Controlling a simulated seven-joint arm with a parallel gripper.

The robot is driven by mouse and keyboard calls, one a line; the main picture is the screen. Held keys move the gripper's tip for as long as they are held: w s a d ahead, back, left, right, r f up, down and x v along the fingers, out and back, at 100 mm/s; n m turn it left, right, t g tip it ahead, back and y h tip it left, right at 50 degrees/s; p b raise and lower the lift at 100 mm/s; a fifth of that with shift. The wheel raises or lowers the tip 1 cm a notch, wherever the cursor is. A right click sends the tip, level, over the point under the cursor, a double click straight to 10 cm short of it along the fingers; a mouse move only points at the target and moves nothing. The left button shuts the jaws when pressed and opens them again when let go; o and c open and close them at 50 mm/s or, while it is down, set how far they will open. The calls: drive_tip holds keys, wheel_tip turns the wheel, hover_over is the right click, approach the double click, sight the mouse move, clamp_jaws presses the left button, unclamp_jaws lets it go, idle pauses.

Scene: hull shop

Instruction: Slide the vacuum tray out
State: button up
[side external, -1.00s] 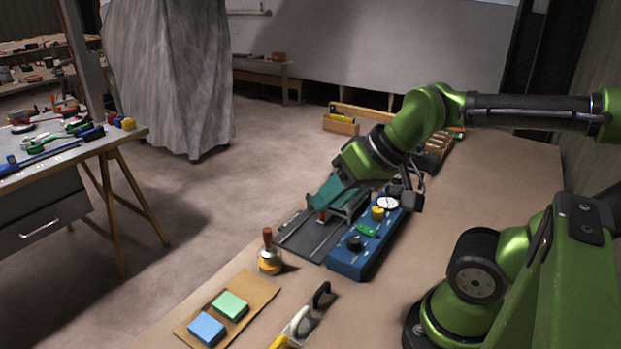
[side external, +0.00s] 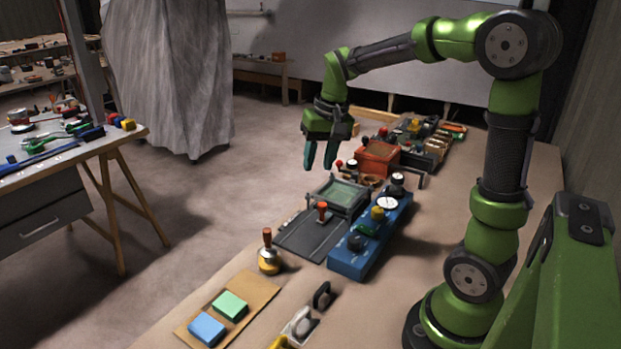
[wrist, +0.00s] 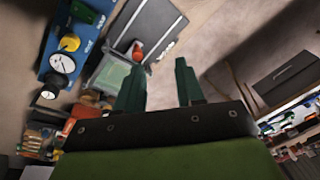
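The vacuum tray appears to be the grey-framed tray with a green face (side external: 343,194), at the far end of a dark railed base plate (side external: 296,238). A red-topped handle (side external: 322,207) stands at its near edge. In the wrist view the green-faced tray (wrist: 111,73) lies left of my fingers, with the red handle (wrist: 137,51) and the dark railed plate (wrist: 160,22) beyond. My gripper (side external: 319,167) is raised above the bench, above and behind the tray in the side view. Its two teal fingers are apart with nothing between them (wrist: 157,66).
A blue control box (side external: 346,262) with gauge and knobs stands right beside the plate. A red box (side external: 377,157) and small parts lie behind the tray. A red-handled yellow tool (side external: 269,252) stands in front, near a board (side external: 252,302) with green and blue blocks.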

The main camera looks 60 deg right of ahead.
drive_tip(key=m+g, duration=0.1)
drive_tip(key=g, duration=0.1)
hover_over(322, 204)
drive_tip(key=a, duration=0.1)
drive_tip(key=f, duration=0.1)
drive_tip(key=shift+d, duration=0.55)
wheel_tip(322, 204, down, 16)
drive_tip(key=shift+r, duration=0.2)
drive_tip(key=shift+c, duration=0.2)
clamp_jaws()
drive_tip(key=shift+a, duration=0.1)
